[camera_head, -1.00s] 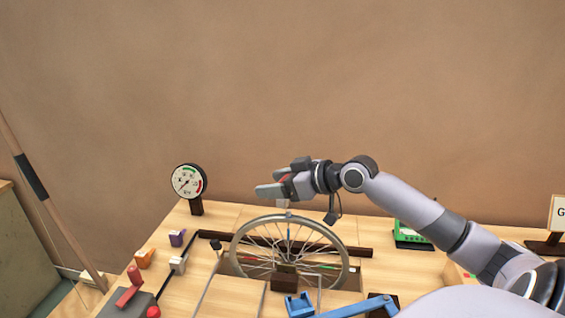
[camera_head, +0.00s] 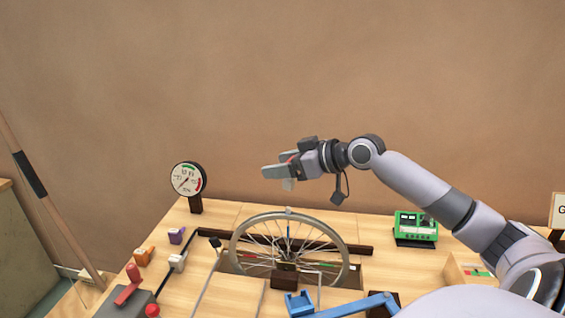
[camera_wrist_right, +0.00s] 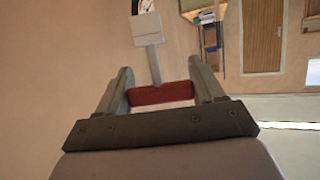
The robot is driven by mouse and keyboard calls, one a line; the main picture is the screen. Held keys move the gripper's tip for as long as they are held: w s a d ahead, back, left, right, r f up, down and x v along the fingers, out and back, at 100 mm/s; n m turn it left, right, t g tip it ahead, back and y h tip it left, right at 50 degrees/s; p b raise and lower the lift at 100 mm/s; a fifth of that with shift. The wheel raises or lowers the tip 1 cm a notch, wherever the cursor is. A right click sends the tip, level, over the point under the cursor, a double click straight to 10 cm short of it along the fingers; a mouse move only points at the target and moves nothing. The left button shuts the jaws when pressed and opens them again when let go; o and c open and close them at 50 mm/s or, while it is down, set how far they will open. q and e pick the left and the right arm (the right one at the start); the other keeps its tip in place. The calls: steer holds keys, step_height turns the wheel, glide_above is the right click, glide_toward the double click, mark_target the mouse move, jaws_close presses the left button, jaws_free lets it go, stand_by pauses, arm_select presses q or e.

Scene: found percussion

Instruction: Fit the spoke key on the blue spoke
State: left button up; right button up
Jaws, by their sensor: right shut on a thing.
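My right gripper (camera_head: 282,172) is shut on the spoke key, above the top of the wheel. In the right wrist view the key has a red handle (camera_wrist_right: 160,94) between the fingers, with a grey shaft and a pale block head (camera_wrist_right: 146,28). In the head view the pale head (camera_head: 288,185) hangs just below the fingers, apart from the rim. The spoked wheel (camera_head: 345,245) stands upright in the bench. The blue spoke (camera_head: 289,231) shows near the top middle of the wheel, below the gripper. My left gripper is not in view.
A round dial gauge (camera_head: 188,180) stands at the back left of the wooden bench. A green device (camera_head: 415,226) sits to the right of the wheel. Orange (camera_head: 144,256) and purple (camera_head: 176,235) pieces lie left.

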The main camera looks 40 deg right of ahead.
mark_target(291, 180)
steer(key=shift+f+b, duration=1.15)
steer(key=shift+f, duration=1)
steer(key=shift+p, duration=0.6)
steer(key=shift+f+b, duration=0.85)
steer(key=shift+f, duration=0.4)
steer(key=o, duration=1.1)
steer(key=shift+o, duration=0.2)
steer(key=shift+b+v, duration=0.4)
steer(key=shift+v, duration=3.2)
